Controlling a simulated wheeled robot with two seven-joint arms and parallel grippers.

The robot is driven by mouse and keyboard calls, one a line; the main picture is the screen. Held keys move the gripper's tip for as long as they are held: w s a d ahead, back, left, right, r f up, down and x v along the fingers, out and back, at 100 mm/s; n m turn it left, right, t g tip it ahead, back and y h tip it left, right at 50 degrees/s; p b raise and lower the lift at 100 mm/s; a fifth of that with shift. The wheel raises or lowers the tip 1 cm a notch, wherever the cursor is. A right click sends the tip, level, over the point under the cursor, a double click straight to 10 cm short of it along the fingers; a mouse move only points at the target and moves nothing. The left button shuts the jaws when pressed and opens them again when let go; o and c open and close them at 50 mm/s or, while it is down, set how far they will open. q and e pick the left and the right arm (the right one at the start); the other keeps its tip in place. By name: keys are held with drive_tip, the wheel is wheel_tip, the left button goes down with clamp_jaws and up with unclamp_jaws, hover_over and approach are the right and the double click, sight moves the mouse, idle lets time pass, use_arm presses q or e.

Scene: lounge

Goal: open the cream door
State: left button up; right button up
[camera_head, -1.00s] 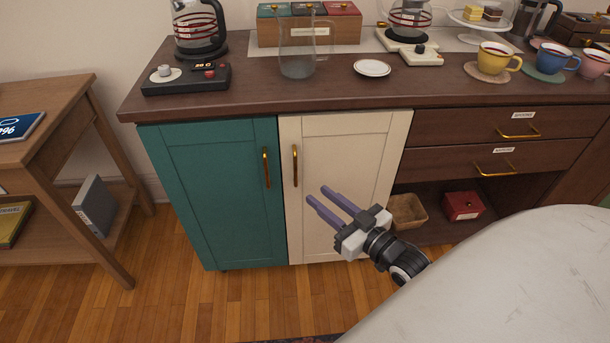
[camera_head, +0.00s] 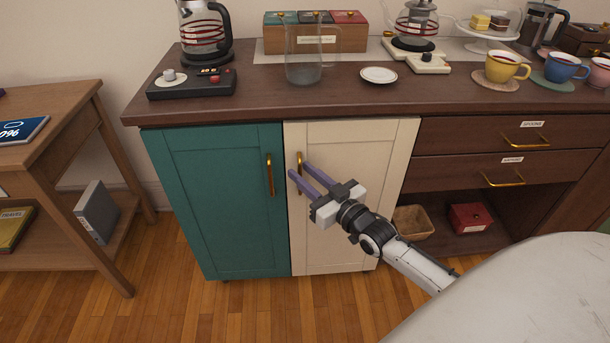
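The cream door (camera_head: 345,230) is shut, set in the cabinet beside the teal door (camera_head: 225,200). Its upright brass handle (camera_head: 299,160) is near its left edge; the lower part is hidden behind my gripper's fingers. My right gripper (camera_head: 299,171) comes in from the lower right. Its two purple fingers are apart with a gap between them, and the tips are at the handle, one on each side of it in the picture. I cannot tell whether they touch it. My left gripper is not in view.
The teal door has its own brass handle (camera_head: 270,175) just to the left. The dark countertop (camera_head: 265,98) overhangs above, with a glass pitcher (camera_head: 303,65) and a saucer (camera_head: 379,75) on it. Drawers with brass pulls (camera_head: 503,180) are to the right. The wooden floor in front is clear.

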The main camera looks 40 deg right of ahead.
clamp_jaws()
idle(1.4)
